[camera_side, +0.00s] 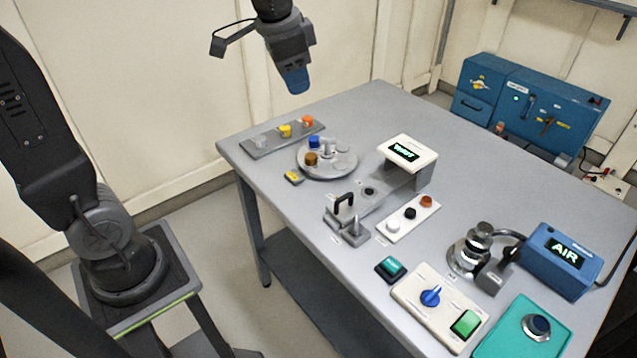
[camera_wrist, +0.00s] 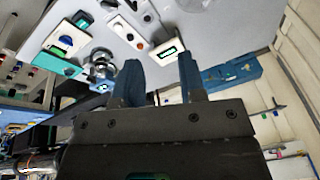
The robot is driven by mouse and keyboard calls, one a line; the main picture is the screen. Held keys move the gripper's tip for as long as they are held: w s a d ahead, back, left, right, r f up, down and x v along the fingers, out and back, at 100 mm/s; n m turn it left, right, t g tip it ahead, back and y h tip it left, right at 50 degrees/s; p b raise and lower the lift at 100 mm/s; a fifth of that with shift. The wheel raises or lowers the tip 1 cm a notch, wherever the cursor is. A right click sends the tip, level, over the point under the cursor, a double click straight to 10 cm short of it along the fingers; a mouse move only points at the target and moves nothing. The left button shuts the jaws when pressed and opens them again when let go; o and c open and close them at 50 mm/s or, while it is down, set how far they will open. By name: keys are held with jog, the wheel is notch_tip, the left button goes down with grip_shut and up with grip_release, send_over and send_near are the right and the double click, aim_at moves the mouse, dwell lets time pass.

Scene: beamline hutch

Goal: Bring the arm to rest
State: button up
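My gripper (camera_side: 296,84) hangs in the air above the back left part of the table (camera_side: 480,165), clear of everything on it, with blue fingers pointing down. In the wrist view my two blue fingers (camera_wrist: 160,78) stand apart with an empty gap between them, and nothing is held. The side view shows the fingers edge-on, so the gap does not show there.
Below my gripper are a round carousel (camera_side: 342,165) with coloured pieces and a strip (camera_side: 262,146) with caps. A white display unit (camera_side: 407,151), a blue AIR box (camera_side: 562,262) and a knob panel (camera_side: 412,294) stand further right. The table's back right is clear.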

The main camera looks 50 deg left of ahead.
jog(key=s+d+f+n+t, duration=0.1)
jog(key=s+d+f+n, duration=0.1)
jog(key=s, duration=0.6)
jog(key=s+d+f+n+t, duration=0.1)
jog(key=s+d+f+n, duration=0.1)
jog(key=s, duration=0.6)
jog(key=shift+d, duration=0.35)
